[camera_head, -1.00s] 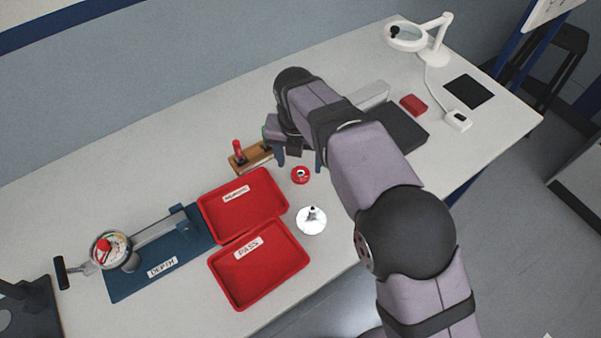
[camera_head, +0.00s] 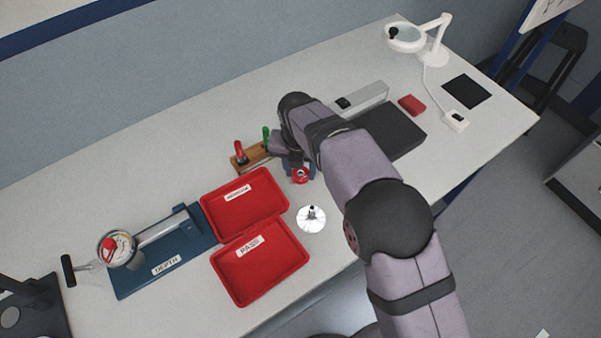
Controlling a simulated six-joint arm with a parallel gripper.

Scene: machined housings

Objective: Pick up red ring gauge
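The red ring gauge (camera_head: 300,177) is a small red disc with a metallic centre. It lies on the white table to the right of the upper red tray. My gripper (camera_head: 299,168) is low over the table at the ring gauge, its blue fingers just behind and beside it. Whether the fingers touch the ring is not clear. The gap between the fingers is too small and partly hidden to judge.
A wooden block (camera_head: 250,158) with red and green handled gauges stands left of my gripper. Two red trays (camera_head: 262,277) lie in front. A silvery round part (camera_head: 311,219) stands nearby. A dark plate (camera_head: 395,136) lies to the right. The left holds a blue depth fixture (camera_head: 135,281).

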